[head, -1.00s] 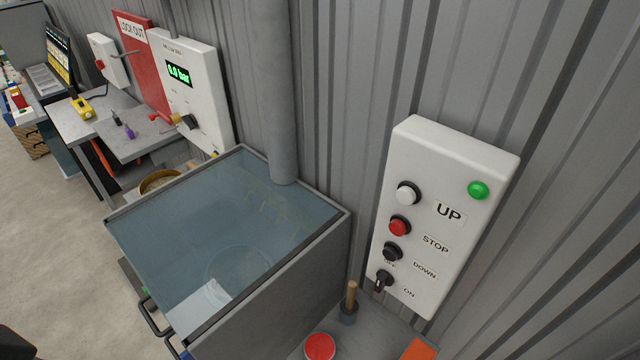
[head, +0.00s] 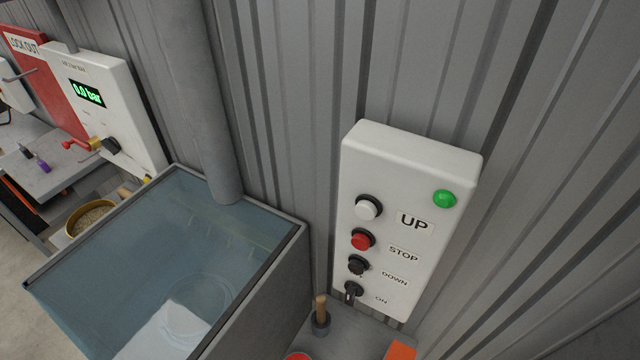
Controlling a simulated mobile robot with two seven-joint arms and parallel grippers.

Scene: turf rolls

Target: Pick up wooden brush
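A tan wooden handle (head: 320,307), which may be the wooden brush, stands upright in a small dark grey holder (head: 320,326). The holder is on a grey surface (head: 345,345) at the bottom of the head view, between the glass-topped cabinet and the control box. Only the handle shows; the lower end is hidden in the holder. Neither of my grippers is in view.
A white control box (head: 405,225) with UP, STOP and DOWN buttons is on the corrugated wall. The glass-topped cabinet (head: 265,275) stands at left. A red round object (head: 299,356) and an orange object (head: 400,351) are near the holder.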

